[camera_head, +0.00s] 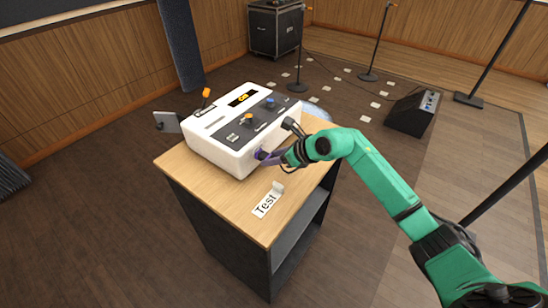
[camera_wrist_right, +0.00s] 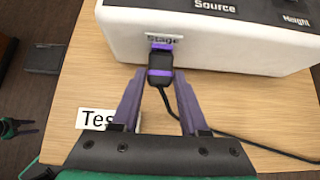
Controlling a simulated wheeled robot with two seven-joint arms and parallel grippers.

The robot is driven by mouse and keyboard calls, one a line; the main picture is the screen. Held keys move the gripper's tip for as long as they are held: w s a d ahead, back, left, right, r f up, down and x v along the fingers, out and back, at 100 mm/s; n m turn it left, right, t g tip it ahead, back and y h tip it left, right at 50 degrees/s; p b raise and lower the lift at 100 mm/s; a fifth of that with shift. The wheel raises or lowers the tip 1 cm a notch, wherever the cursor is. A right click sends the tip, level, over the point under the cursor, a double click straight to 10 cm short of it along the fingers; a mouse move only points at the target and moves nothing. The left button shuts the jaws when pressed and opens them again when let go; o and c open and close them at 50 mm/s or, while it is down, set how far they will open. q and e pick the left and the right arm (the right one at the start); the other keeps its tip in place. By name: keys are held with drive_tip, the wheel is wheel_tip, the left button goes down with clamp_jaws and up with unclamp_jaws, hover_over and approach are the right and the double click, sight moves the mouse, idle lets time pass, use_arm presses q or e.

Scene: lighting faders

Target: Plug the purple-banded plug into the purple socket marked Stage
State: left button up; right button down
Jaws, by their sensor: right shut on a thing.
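The purple-banded plug (camera_wrist_right: 160,77) is black, with its cable trailing to the right. My right gripper (camera_head: 262,155) is shut on it at the front of the white console (camera_head: 228,160); the wrist view shows its purple fingers (camera_wrist_right: 160,85) on both sides of the plug. The plug points at the purple socket (camera_wrist_right: 162,45) under the Stage label (camera_wrist_right: 162,39). Its front end is at the socket, but I cannot tell how deep it sits. My left gripper (camera_wrist_right: 27,127) shows small at the left of the wrist view, fingers spread, away from the console.
The console stands on a wooden-topped cabinet (camera_head: 190,178). A Test card (camera_head: 267,202) lies in front of it. The plug's black cable (camera_wrist_right: 240,140) runs across the tabletop. The tabletop's front left part is clear. A floor monitor (camera_head: 412,112) and stands are farther off.

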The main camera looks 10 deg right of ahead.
drive_tip(key=shift+r, duration=0.15)
drive_tip(key=shift+c, duration=2.1)
unclamp_jaws()
drive_tip(key=shift+w+a, duration=0.1)
drive_tip(key=shift+o, duration=0.4)
drive_tip(key=shift+w, duration=0.1)
